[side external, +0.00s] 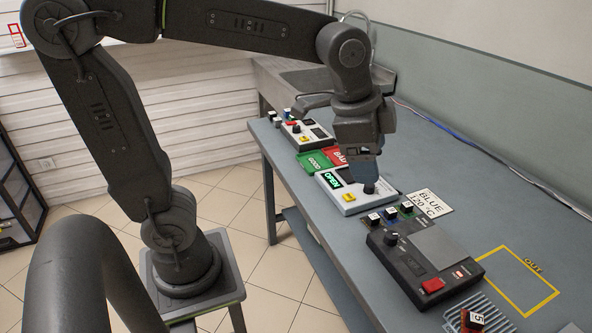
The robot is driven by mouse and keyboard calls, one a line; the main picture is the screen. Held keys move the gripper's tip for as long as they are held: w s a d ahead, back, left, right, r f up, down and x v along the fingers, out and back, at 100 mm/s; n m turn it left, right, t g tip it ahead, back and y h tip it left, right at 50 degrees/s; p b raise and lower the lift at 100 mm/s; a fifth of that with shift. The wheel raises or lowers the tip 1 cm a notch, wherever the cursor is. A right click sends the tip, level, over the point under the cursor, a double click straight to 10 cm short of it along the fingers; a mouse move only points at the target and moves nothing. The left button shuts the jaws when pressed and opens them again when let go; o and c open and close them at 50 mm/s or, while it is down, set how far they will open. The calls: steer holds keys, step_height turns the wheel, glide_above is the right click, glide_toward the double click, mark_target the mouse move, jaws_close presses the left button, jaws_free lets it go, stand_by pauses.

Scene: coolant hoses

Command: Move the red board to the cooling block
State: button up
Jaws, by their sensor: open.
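A small red board (470,325) with a white tag marked 5 is at the bottom right, partly cut off by the picture's edge. It appears to rest on a grey ridged block (493,321), which looks like the cooling block. My gripper (367,182) points down over a white device (348,201) with a green OPEN sign, close to its black knob. Its jaws are open, though the fingers are small and dark here. I cannot tell whether they touch the knob. The red board is well to the right of and nearer than my gripper.
A dark device (425,262) with a red button and knob stands between. Small tagged pieces (391,213) sit behind it beside a BLUE 120 °C card (428,202). A yellow OUT outline (505,250) is empty. Green GOOD (315,162) and red BAD (337,155) areas lie farther back.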

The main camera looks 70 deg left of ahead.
steer(key=s+a+f+n+t, duration=0.1)
steer(key=s+a+f+n, duration=0.2)
steer(key=s+n, duration=0.5)
steer(key=s+a, duration=0.1)
steer(key=s, duration=0.2)
steer(key=shift+a+f+n+t+y, duration=0.2)
steer(key=shift+a+n+t+y, duration=0.1)
steer(key=shift+t, duration=0.1)
steer(key=shift+s, duration=0.1)
stand_by(0.3)
